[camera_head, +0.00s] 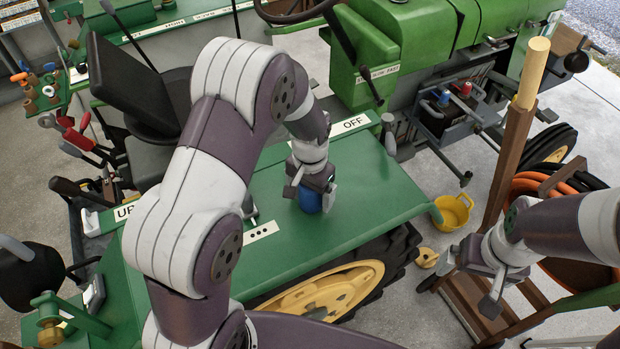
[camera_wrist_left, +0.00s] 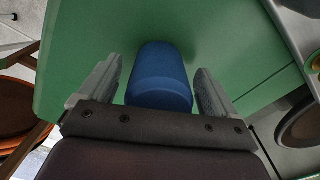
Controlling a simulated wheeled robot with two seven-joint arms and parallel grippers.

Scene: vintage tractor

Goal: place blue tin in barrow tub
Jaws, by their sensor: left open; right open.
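The blue tin (camera_head: 309,201) stands on the green fender (camera_head: 375,200) of the tractor, near the OFF label. My left gripper (camera_head: 312,190) is over it with its fingers open on either side. In the left wrist view the blue tin (camera_wrist_left: 159,77) lies between the two open fingers, with a gap visible on both sides. My right gripper (camera_head: 468,284) is open and empty at the lower right. An orange-brown round shape (camera_head: 578,278) is partly hidden behind my right arm; I cannot tell if it is the barrow tub.
A yellow bucket (camera_head: 453,212) stands on the floor right of the fender. A wooden post (camera_head: 510,150) rises beside the right arm. A black seat (camera_head: 150,100) and a lever stand left of the tin. The tractor's green hood (camera_head: 430,40) is behind.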

